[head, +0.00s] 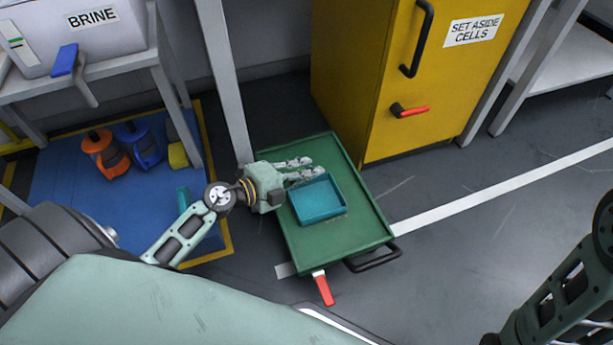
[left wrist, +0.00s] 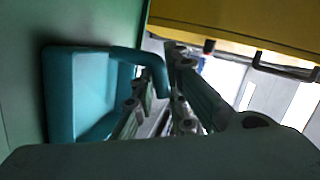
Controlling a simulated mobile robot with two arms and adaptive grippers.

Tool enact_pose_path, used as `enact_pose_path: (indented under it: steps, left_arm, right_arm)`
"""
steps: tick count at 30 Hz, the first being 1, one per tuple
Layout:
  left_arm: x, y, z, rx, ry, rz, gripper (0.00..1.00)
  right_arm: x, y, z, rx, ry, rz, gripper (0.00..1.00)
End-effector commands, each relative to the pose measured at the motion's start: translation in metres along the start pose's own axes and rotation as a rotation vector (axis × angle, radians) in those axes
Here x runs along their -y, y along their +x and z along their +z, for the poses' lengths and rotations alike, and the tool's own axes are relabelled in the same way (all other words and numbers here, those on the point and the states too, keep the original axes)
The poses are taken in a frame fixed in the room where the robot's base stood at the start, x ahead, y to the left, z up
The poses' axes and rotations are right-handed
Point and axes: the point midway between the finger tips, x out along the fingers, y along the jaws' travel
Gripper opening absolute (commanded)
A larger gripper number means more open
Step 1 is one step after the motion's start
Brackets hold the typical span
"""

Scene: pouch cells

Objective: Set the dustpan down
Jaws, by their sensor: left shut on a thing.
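The teal dustpan (head: 319,201) is a shallow square pan over the right-middle of the green cart top (head: 291,236). I cannot tell whether it touches the cart top or hangs just above it. My left gripper (head: 308,174) reaches in from the left, at the pan's upper edge, shut on the dustpan's handle. In the left wrist view the pan (left wrist: 75,95) is at left, and its bent handle (left wrist: 148,60) runs between the fingers (left wrist: 160,95). My right gripper is out of view; only part of my right arm shows at the right edge.
A yellow cabinet (head: 400,60) labelled "SET ASIDE CELLS" stands behind the cart. The cart has a black handle (head: 374,260) and a red lever (head: 323,289). Orange (head: 103,150) and blue (head: 141,146) items sit on a blue mat (head: 75,205) at left. The cart top's near part is clear.

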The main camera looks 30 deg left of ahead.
Motion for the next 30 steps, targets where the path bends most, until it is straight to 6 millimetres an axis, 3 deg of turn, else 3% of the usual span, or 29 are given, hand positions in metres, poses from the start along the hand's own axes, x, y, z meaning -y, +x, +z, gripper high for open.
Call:
enact_pose_path:
  steps: [11,12,18,30]
  left_arm:
    - [-0.0023,0.0008,0.0009,0.001,0.001,-0.001,0.0]
    - [-0.0032,0.001,0.0012,0.001,0.001,0.0,0.13]
    - [-0.0026,0.0008,0.0009,0.001,0.001,0.0,0.31]
    - [0.0006,-0.0038,-0.0002,0.001,0.0,0.001,0.31]
  right_arm:
    - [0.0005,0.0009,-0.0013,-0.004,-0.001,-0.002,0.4]
    - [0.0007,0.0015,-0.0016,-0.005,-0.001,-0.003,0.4]
    - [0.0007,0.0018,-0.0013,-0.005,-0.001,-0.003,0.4]
    - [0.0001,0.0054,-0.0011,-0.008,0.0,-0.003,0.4]
